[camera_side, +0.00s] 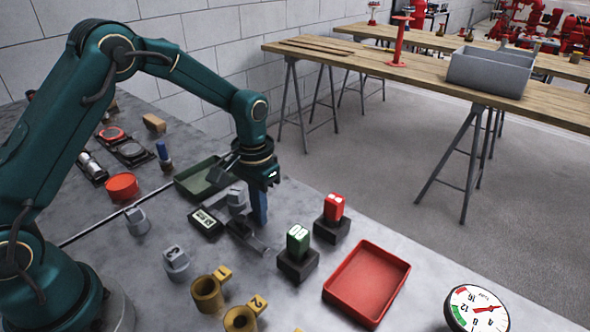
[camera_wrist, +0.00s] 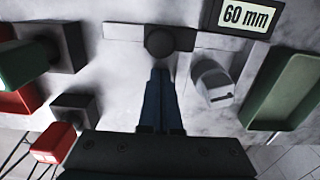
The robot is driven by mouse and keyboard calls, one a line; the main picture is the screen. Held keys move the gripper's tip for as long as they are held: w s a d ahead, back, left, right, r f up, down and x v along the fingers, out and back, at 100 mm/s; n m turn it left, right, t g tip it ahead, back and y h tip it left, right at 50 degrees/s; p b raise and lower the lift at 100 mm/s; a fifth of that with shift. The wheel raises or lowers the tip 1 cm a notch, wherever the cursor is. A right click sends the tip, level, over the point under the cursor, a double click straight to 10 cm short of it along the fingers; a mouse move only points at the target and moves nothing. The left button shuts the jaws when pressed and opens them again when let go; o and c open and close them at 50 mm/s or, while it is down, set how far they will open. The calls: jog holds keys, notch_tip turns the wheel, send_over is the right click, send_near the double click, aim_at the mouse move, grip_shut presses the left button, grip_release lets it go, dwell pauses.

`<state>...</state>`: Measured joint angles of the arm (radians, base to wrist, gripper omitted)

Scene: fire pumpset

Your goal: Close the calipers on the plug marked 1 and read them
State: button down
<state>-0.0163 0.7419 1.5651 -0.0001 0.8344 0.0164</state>
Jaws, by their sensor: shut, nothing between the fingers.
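The calipers lie on the grey bench; their display (camera_wrist: 245,17) reads 60 mm in the wrist view, and its dark case (camera_side: 206,222) shows in the side view.
Other grey plugs (camera_side: 176,263) (camera_side: 137,221) and brass rings tagged 1 (camera_side: 207,293) and 2 (camera_side: 242,319) stand nearby. Green (camera_side: 298,241) and red (camera_side: 334,207) blocks sit on black bases. A red tray (camera_side: 403,266), green tray (camera_side: 186,184) and dial gauge (camera_side: 476,309) surround the work.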

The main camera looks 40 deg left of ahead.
jog(key=shift+a, duration=1.45)
dwell(0.4)
jog(key=shift+d, duration=0.2)
jog(key=shift+d, duration=0.5)
notch_tip(320, 180, up, 7)
dwell(0.6)
